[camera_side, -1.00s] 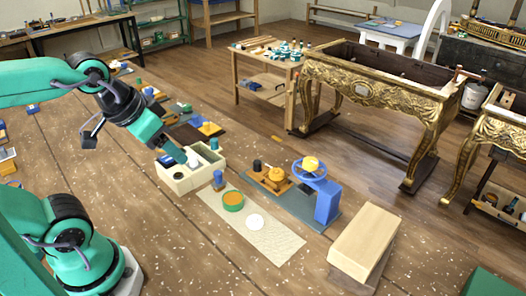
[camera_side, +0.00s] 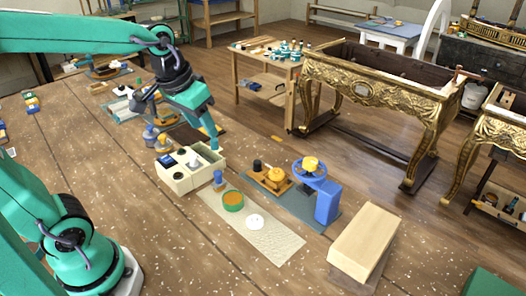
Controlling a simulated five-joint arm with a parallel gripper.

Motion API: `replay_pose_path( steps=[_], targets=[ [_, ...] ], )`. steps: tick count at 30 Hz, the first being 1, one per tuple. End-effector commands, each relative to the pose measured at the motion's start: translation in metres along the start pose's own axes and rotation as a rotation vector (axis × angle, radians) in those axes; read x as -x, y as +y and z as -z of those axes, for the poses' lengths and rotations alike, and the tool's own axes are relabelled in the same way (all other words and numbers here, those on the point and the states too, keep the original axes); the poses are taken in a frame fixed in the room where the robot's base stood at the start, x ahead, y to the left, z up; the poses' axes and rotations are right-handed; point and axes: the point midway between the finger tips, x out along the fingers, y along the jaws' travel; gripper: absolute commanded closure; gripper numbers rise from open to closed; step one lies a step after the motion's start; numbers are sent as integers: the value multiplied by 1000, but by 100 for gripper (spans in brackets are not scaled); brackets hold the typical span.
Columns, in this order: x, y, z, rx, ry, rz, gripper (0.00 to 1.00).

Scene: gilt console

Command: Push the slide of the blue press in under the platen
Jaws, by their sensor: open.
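The blue press (camera_side: 327,205) stands on a grey-blue base plate in the right middle of the side view, with a blue handwheel (camera_side: 309,172) and a yellow knob on top. The platen is hard to make out below the handwheel. My gripper (camera_side: 211,143) is left of and behind the slide, pointing down over the back of a cream box, clear of the press. It is open and seems empty; its tips are small here.
The cream box (camera_side: 176,182) with compartments stands left of the press. A pale mat (camera_side: 275,243) in front carries a green-rimmed round tin (camera_side: 233,201) and a white disc (camera_side: 255,220). A wooden block (camera_side: 365,240) stands to the right.

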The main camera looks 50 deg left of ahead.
Motion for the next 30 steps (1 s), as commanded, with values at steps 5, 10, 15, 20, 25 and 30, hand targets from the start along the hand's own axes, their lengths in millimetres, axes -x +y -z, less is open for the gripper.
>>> replay_pose_path(
  steps=[5, 10, 15, 20, 25, 30],
  targets=[
    [-19, -2, 29, 28, -54, 6, 55],
    [-41, -4, 54, 52, -102, 12, 55],
    [-67, -7, 77, 77, -147, 19, 55],
    [-95, -10, 96, 99, -192, 25, 55],
    [-128, -14, 112, 126, -238, 32, 55],
    [-165, -18, 125, 149, -284, 39, 55]
  ],
)
